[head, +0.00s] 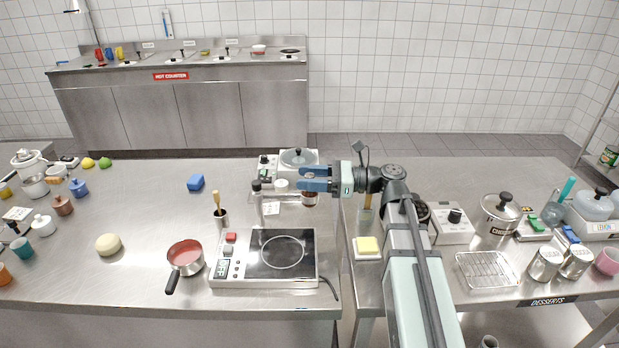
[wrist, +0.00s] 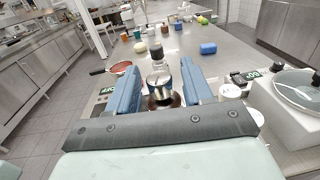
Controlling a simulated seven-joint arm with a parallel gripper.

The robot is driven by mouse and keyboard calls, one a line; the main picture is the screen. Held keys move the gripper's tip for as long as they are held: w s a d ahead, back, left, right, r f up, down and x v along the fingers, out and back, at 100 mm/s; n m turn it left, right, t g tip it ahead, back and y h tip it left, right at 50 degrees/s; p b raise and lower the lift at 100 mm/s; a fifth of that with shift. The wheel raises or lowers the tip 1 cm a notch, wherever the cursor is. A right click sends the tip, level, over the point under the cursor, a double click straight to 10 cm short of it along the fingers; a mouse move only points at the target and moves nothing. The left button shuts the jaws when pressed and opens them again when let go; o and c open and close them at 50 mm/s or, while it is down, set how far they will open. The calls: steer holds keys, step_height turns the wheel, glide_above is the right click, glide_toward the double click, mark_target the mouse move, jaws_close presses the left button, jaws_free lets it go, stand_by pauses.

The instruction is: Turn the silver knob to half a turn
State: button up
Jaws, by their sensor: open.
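A black-topped post (head: 258,190) stands left of my gripper, and a dark red jar-like thing (head: 310,199) is just below the fingers.
A hotplate (head: 283,262) with buttons is in front of the post. A red pan (head: 186,254) is left of it. A white appliance with a glass-lidded pot (head: 299,158) stands behind my gripper. A blue block (head: 196,182) lies left on open counter.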

steer(key=c, duration=0.9)
steer(key=shift+s+m+t+h, duration=0.15)
steer(key=shift+m+t, duration=0.35)
steer(key=shift+t, duration=0.25)
steer(key=shift+s+m+t+h, duration=0.15)
steer(key=shift+m+t, duration=0.35)
steer(key=shift+t, duration=0.25)
steer(key=m+t+h, duration=0.1)
steer(key=t, duration=0.1)
steer(key=shift+w+m+t, duration=0.1)
steer(key=shift+m+t, duration=0.3)
steer(key=shift+w+m+t+h, duration=0.2)
steer(key=shift+m+t+h, duration=0.1)
steer(key=shift+m+t, duration=0.15)
steer(key=o, duration=0.9)
